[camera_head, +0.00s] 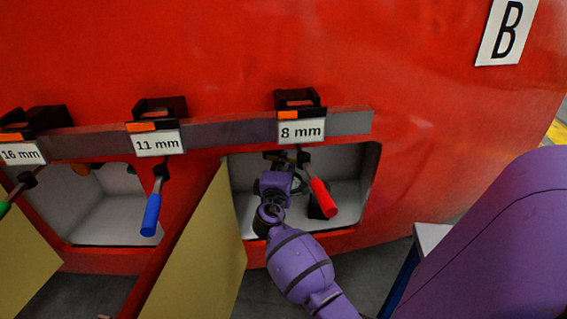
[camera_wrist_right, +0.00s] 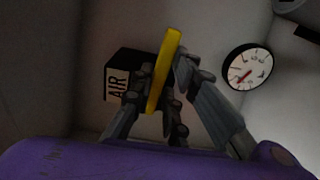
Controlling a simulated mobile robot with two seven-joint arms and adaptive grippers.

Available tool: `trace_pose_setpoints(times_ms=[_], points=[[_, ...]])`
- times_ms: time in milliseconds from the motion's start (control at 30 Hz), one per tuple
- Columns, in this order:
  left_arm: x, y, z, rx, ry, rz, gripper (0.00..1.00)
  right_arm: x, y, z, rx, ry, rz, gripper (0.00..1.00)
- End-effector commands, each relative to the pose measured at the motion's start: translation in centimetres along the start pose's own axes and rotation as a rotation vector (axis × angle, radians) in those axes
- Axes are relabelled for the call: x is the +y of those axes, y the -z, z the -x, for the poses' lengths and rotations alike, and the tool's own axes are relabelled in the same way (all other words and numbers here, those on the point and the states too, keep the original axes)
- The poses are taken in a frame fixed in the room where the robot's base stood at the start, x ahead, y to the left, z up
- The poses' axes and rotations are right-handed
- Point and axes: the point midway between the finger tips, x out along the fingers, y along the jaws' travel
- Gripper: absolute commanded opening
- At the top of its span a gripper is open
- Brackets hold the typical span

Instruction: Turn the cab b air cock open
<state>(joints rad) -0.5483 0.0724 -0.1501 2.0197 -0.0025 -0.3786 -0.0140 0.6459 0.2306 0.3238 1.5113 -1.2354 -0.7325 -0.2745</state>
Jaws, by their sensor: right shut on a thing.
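The air cock has a yellow handle (camera_wrist_right: 163,70) beside a black box labelled AIR (camera_wrist_right: 117,84), seen in the right wrist view. My right gripper (camera_wrist_right: 160,84) has one finger on each side of the yellow handle and is shut on it. The handle looks slightly tilted from upright in that view. In the head view my right gripper (camera_head: 277,170) reaches into the open compartment (camera_head: 355,165) under the 8 mm label; the cock is hidden there. My left gripper is not in view.
A red-handled tool (camera_head: 323,198) hangs close to the right of my gripper. A blue-handled tool (camera_head: 152,213) hangs further left under the 11 mm label. An open beige door (camera_head: 205,255) stands left of the compartment. A round gauge (camera_wrist_right: 247,67) is near the handle.

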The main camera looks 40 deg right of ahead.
Motion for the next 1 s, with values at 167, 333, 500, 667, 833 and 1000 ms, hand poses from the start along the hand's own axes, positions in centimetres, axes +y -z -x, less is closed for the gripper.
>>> trace_pose_setpoints(times_ms=[167,333,500,667,833,1000], points=[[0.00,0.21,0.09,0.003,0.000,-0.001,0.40,1.50,0.21,-0.32,0.005,-0.023,-0.006,0.00],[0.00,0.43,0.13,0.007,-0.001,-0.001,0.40,1.49,0.24,-0.31,0.006,-0.023,-0.007,0.00],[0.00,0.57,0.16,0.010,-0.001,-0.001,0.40,1.47,0.28,-0.29,0.006,-0.023,-0.007,0.26],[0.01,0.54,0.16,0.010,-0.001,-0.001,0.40,1.18,0.32,-0.20,0.007,-0.018,-0.006,0.31],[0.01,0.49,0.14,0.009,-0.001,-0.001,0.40,0.86,0.31,-0.12,0.007,-0.013,-0.005,0.31],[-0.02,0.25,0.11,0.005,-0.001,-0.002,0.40,0.62,0.25,-0.05,0.005,-0.009,-0.003,0.31]])
